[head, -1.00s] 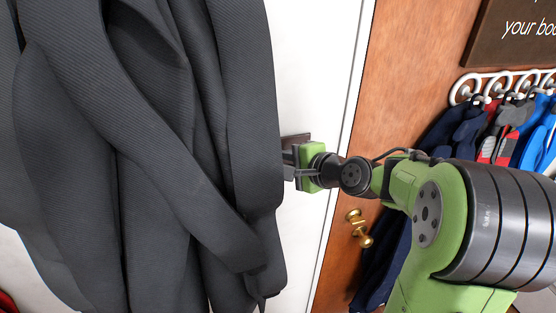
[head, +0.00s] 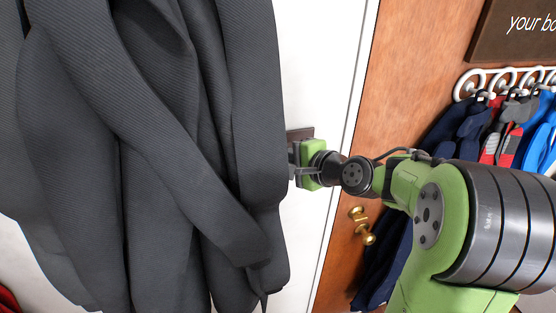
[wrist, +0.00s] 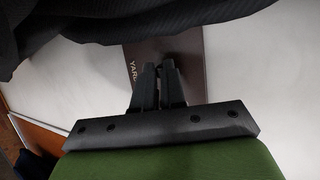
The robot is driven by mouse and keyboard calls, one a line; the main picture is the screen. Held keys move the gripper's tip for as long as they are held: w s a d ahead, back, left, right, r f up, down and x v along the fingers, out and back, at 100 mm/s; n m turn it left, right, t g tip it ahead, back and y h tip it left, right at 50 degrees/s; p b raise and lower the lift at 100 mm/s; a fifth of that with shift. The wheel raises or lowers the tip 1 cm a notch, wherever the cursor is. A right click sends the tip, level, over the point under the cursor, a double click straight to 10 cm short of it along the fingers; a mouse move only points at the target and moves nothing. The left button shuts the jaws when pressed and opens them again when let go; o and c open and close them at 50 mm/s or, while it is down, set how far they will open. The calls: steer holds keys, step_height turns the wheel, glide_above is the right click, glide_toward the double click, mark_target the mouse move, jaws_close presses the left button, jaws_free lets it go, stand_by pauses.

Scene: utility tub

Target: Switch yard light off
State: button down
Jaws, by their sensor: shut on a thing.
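The yard light switch plate (head: 301,133) is dark brown and fixed on the white wall, just right of the hanging coat. In the wrist view the plate (wrist: 193,86) carries lettering that begins "YARD", partly covered. My gripper (head: 291,166) is at the plate, its fingers partly hidden by the coat in the head view. In the wrist view my gripper (wrist: 158,71) has its two black fingers close together over the middle of the plate, shut on the switch lever. The lever itself is hidden by the fingertips, so its position cannot be told.
A large dark grey coat (head: 150,150) hangs left of the plate, very near my gripper. A wooden panel (head: 400,70) with a brass knob (head: 361,226) is to the right.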

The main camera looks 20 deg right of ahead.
steer(key=shift+d+f+b, duration=0.1)
steer(key=shift+f+b, duration=0.05)
steer(key=shift+b, duration=0.2)
step_height(320, 180, down, 4)
steer(key=n+t+y+b, duration=0.1)
steer(key=t+b, duration=0.1)
steer(key=b, duration=0.6)
steer(key=n+t+y+b, duration=0.1)
steer(key=t+b, duration=0.2)
steer(key=b, duration=0.6)
steer(key=n+t+y+b, duration=0.1)
steer(key=n+t+b, duration=0.1)
steer(key=b, duration=0.6)
steer(key=shift+t+y+b, duration=0.3)
steer(key=shift+t+b, duration=0.1)
steer(key=shift+t, duration=0.1)
steer(key=shift+r, duration=0.25)
steer(key=c, duration=1.5)
jaws_free()
steer(key=shift+f, duration=0.1)
